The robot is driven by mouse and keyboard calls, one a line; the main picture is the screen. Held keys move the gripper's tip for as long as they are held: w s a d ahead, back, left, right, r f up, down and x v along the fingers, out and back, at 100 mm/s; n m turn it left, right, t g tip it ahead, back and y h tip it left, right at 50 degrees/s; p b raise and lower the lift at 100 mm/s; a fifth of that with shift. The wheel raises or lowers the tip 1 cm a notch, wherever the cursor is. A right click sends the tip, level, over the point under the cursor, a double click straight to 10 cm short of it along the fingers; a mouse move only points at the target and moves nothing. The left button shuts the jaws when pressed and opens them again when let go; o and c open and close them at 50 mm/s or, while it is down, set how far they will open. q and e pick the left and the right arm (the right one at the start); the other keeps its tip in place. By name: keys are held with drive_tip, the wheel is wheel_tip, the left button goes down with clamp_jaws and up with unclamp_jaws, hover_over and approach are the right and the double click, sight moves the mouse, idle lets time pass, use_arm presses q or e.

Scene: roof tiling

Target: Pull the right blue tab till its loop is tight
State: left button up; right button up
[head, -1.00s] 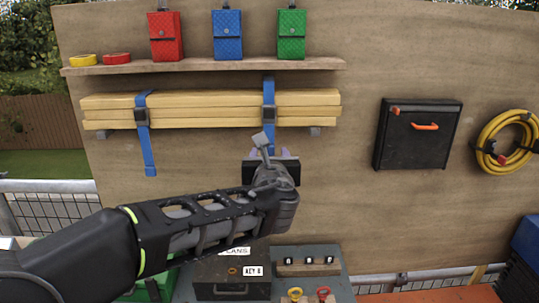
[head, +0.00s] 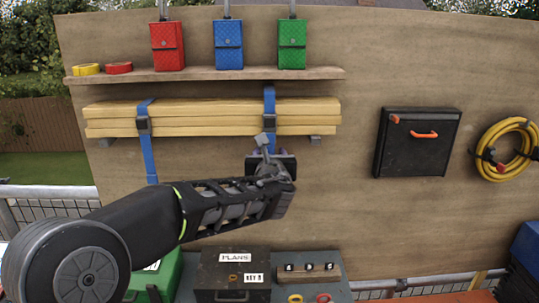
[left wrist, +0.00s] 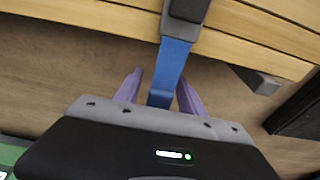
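The right blue strap (head: 269,103) loops around a stack of yellow boards (head: 210,118) on the wall, with a dark buckle on its front. Its blue tab (left wrist: 166,72) hangs below the buckle in the left wrist view; in the head view my gripper hides its lower part. My left gripper (head: 268,150) is just below the boards. Its purple fingers (left wrist: 160,82) are apart, one on each side of the tab, with gaps showing. A left blue strap (head: 147,135) also goes around the boards, its tail hanging lower. My right gripper is not in view.
A shelf (head: 210,75) above holds red, blue and green pouches. A black case (head: 417,142) and a coiled yellow hose (head: 507,149) are on the wall to the right. A dark box (head: 230,270) stands below. The wall between boards and case is bare.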

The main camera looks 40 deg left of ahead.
use_arm(q)
clamp_jaws()
drive_tip(key=shift+f, duration=0.2)
idle(0.3)
drive_tip(key=shift+f+b, duration=2.7)
drive_tip(key=shift+b, duration=0.3)
drive_tip(key=shift+o, duration=0.7)
unclamp_jaws()
drive_tip(key=shift+o, duration=0.2)
drive_tip(key=o, duration=0.4)
drive_tip(key=shift+o, duration=0.2)
drive_tip(key=shift+s, duration=0.1)
